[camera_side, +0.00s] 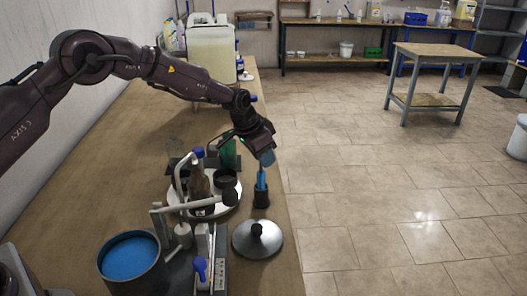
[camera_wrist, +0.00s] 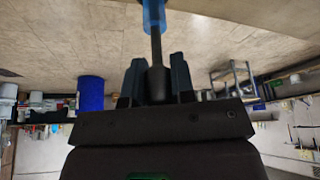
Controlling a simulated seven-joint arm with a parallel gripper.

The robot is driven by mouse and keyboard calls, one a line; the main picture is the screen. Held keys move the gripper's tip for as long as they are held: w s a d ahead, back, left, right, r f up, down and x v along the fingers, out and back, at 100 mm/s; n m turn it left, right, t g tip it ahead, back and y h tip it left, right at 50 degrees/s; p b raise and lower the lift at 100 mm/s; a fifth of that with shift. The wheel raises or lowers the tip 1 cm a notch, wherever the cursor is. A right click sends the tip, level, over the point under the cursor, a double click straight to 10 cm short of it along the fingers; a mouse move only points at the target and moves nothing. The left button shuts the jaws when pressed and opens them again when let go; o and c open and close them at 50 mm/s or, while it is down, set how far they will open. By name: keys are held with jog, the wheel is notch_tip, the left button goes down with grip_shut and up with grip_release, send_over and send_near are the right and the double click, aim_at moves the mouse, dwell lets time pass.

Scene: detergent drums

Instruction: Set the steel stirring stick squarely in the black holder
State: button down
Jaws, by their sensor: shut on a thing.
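My gripper (camera_side: 267,158) is shut on the steel stirring stick, pointing down near the table's right edge. The stick's lower part (camera_side: 261,179) is blue and hangs close to upright below the fingers. In the wrist view, my gripper (camera_wrist: 157,82) has its two dark fingers on either side of the stick's grey shaft (camera_wrist: 156,48), with the blue part running off the top edge. The small black holder (camera_side: 261,197) stands on the table directly below. The blue end meets the holder's mouth in the side view; I cannot tell whether it is inside or just above or behind it.
A round grey lid with a knob (camera_side: 257,242) lies in front of the holder. A pot of blue liquid (camera_side: 131,258) stands at front left. A round white tray (camera_side: 229,205) with bottles is close on the holder's left. The table edge is close on its right.

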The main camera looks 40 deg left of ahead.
jog(key=shift+f, duration=0.65)
jog(key=shift+c, duration=2.4)
grip_release()
jog(key=shift+r, duration=0.1)
jog(key=shift+r, duration=3.7)
